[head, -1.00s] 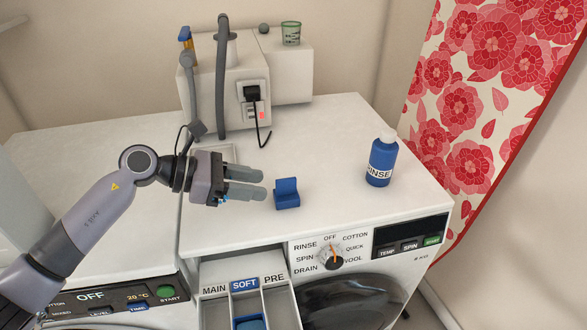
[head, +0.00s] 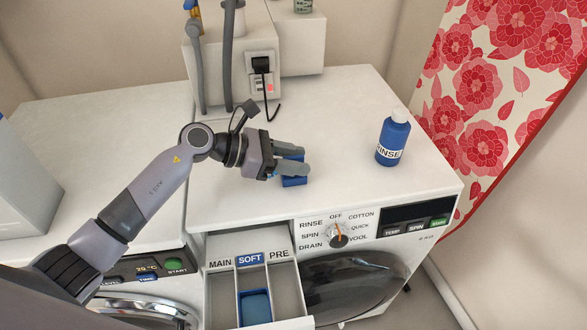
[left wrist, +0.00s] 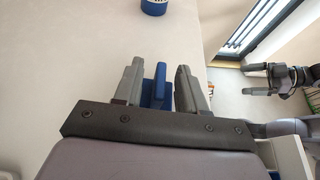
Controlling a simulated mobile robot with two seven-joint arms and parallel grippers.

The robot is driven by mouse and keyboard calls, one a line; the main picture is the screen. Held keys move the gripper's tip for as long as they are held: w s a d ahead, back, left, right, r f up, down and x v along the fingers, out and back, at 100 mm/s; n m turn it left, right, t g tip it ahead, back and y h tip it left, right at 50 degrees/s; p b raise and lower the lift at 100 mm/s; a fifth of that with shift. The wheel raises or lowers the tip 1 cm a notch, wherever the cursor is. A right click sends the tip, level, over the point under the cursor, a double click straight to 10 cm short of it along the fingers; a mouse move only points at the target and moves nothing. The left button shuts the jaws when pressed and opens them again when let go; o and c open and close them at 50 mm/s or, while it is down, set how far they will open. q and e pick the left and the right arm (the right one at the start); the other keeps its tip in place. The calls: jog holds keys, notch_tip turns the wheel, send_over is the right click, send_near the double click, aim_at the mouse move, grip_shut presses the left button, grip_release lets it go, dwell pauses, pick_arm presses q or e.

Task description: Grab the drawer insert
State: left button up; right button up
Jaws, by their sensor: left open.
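The small blue drawer insert (head: 294,181) lies on the washing machine top, with its upright tab partly hidden by my left fingers in the head view. My left gripper (head: 302,159) is open over it. In the left wrist view the insert (left wrist: 159,88) stands between the two open left fingers (left wrist: 158,85), with a gap showing on each side. My right gripper (left wrist: 262,79) shows at the right of that view, apart from the insert, with its fingers spread. The open drawer (head: 270,256) has MAIN, SOFT and PRE compartments; a blue piece (head: 256,307) sits in SOFT.
A blue RINSE bottle (head: 393,140) with a white cap stands right of the insert. A white box with a socket, black plug (head: 261,65) and grey hoses stands behind. The control knob (head: 338,239) is on the front panel. The top between insert and bottle is clear.

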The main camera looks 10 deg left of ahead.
pick_arm(q)
grip_shut()
